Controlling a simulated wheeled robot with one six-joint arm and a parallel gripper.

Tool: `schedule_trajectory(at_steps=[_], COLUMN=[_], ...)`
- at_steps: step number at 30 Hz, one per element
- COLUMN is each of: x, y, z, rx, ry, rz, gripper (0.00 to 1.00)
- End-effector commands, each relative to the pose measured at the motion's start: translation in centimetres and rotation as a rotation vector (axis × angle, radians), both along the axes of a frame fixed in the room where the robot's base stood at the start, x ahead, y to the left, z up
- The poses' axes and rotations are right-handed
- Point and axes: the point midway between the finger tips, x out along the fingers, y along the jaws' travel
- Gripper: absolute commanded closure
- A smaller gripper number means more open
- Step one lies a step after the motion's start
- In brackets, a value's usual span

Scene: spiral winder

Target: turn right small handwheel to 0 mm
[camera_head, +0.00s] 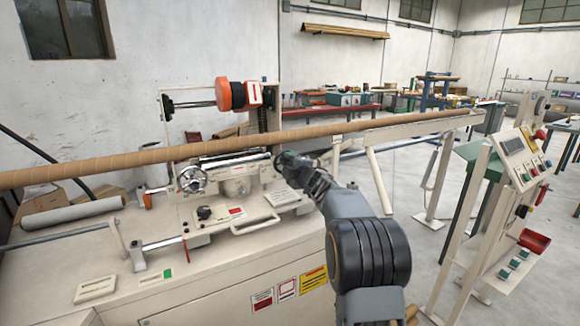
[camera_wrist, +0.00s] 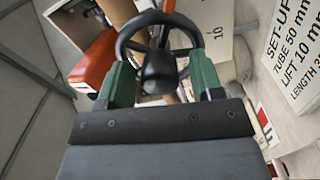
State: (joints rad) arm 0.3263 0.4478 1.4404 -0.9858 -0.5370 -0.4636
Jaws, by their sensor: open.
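A small black handwheel (camera_wrist: 158,62), with a round rim, spokes and a dark hub knob, fills the top middle of the wrist view. My gripper (camera_wrist: 160,78) is open, with one green finger on each side of the wheel's lower half. I cannot tell whether the fingers touch the rim. In the head view my gripper (camera_head: 284,162) is at the right end of the winder's carriage, beside the cardboard tube. It and the arm hide the right handwheel there. I cannot make out a pointer reading.
A set-up card (camera_wrist: 292,55) reads tube 50 mm and lift 10 mm. The long cardboard tube (camera_head: 120,163) crosses the machine. A chrome handwheel (camera_head: 192,179) is to the left. An orange roller (camera_head: 223,94) stands above. A control panel (camera_head: 518,155) stands to the right.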

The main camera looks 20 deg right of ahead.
Motion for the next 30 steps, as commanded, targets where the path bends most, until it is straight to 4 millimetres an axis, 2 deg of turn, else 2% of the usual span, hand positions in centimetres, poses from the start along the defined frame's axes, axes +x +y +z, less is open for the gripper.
schedule_trajectory(at_steps=[7,11,24,30], x=[-0.2,-1.6,-10.1,-12.6], y=[-0.1,-0.2,-1.2,-1.5], z=[0.0,0.0,0.1,0.1], rx=[0.001,0.000,0.000,0.000], ry=[0.000,0.000,-0.002,-0.001], rz=[0.000,-0.002,-0.002,-0.001], gripper=[0.40,0.40,0.40,0.40])
